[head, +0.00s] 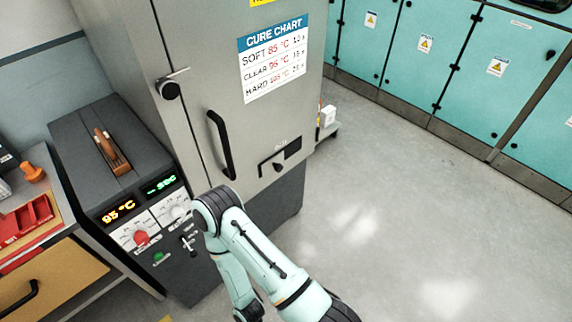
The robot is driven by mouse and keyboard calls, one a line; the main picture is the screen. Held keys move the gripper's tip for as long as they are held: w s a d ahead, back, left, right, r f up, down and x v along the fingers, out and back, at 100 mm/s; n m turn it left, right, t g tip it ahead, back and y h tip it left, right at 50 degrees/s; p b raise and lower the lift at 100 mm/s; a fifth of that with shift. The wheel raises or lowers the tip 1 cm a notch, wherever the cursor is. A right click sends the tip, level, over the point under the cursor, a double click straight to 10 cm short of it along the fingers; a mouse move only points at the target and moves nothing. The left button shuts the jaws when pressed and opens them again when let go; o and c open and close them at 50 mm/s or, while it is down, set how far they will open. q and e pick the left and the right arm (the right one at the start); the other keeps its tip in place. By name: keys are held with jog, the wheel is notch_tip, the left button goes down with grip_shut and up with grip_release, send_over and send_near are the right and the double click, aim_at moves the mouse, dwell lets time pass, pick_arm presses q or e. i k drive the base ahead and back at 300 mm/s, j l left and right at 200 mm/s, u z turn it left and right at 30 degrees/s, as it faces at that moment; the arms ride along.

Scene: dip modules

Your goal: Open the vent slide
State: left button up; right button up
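A grey cabinet (190,60) with a cure chart stands left of centre. One teal arm of mine comes in from the bottom, bends in front of the cabinet's lower part and runs down out of the picture. No gripper fingers show, and nothing is seen held.
A black door handle (222,145) and a latch (170,88) are on the cabinet door. A dark control box (110,150) with displays and knobs stands at left, beside a bench with red bins (25,220). Teal lockers (430,60) line the back. The floor at right is clear.

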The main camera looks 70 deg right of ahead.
aim_at(274, 163)
jog(key=z, duration=2.3)
